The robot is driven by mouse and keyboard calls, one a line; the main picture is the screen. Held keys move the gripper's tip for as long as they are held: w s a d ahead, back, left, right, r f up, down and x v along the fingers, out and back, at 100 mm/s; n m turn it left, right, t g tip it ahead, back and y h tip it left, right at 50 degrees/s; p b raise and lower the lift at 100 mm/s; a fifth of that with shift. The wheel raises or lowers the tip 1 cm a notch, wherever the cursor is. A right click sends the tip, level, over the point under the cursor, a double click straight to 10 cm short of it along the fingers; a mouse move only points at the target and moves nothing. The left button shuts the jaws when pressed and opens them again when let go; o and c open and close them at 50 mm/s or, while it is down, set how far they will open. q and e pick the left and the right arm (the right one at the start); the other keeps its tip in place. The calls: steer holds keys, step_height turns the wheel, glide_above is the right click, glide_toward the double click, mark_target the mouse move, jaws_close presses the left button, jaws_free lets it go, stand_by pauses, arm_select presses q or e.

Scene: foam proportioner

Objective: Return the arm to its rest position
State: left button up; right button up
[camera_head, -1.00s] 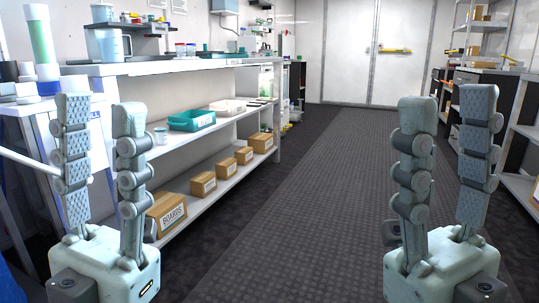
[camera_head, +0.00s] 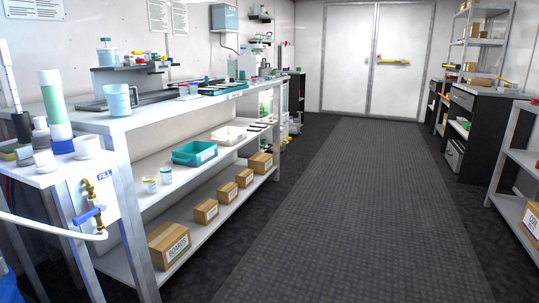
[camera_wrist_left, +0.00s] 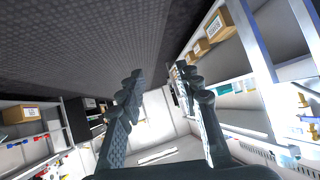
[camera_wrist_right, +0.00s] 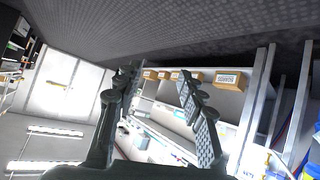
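Neither gripper shows in the head view now. In the left wrist view my left gripper (camera_wrist_left: 160,100) has its two fingers spread apart with nothing between them. In the right wrist view my right gripper (camera_wrist_right: 155,95) also has its fingers apart and empty. Behind both grippers are the floor, shelves and the far room, and neither touches anything that I can see.
A long white workbench (camera_head: 150,116) with a lower shelf of boxes runs along the left. A fill valve with a blue handle (camera_head: 88,215) and a white hose stand at its near end. Shelving (camera_head: 516,160) lines the right. The grey aisle floor (camera_head: 320,220) is clear to the double doors (camera_head: 375,60).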

arm_select(q)
steer(key=s+a+f+g+y+p, duration=0.1)
steer(key=s+a+f+g+p, duration=0.1)
steer(key=s, duration=0.6)
steer(key=s+a+f+n+g+y+p, duration=0.1)
steer(key=s+a+f+g+p, duration=0.1)
steer(key=s+a+f+g, duration=0.2)
steer(key=s+f+g, duration=0.2)
steer(key=s, duration=0.2)
steer(key=shift+a+f, duration=0.15)
steer(key=shift+a, duration=0.15)
arm_select(e)
steer(key=s+d+f+g+h, duration=0.1)
steer(key=s+d+f+g, duration=0.2)
steer(key=s, duration=0.5)
steer(key=s+d+f+m+g+h, duration=0.1)
steer(key=s+d+f+g, duration=0.2)
steer(key=s+f+g, duration=0.2)
steer(key=s, duration=0.3)
steer(key=shift+d+f, duration=0.15)
steer(key=shift+d, duration=0.15)
arm_select(q)
steer(key=shift+s, duration=0.1)
arm_select(e)
steer(key=shift+s, duration=0.1)
